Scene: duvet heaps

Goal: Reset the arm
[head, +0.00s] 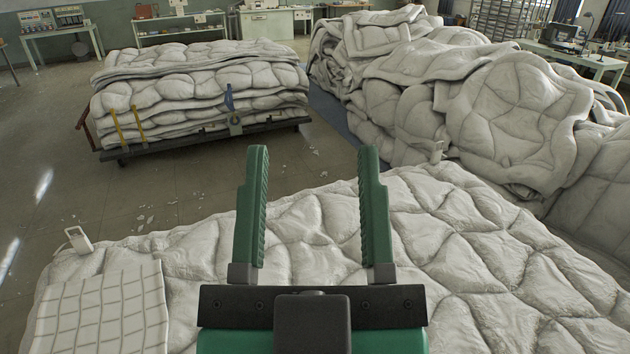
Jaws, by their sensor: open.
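My gripper (313,165) is in the lower middle of the head view. Its two green ridged fingers are wide apart, with nothing between them. It is in front of a white quilted duvet (470,240) spread across the foreground. I cannot tell how high the gripper is above that duvet. The rest of my arm is not clearly in view.
A low dark cart (200,138) at the back left carries stacked folded duvets (200,85). A large duvet heap (510,110) fills the right. A white grid-patterned cloth (105,310) and a small white tag (78,240) lie front left. Bare floor (190,185) shows between.

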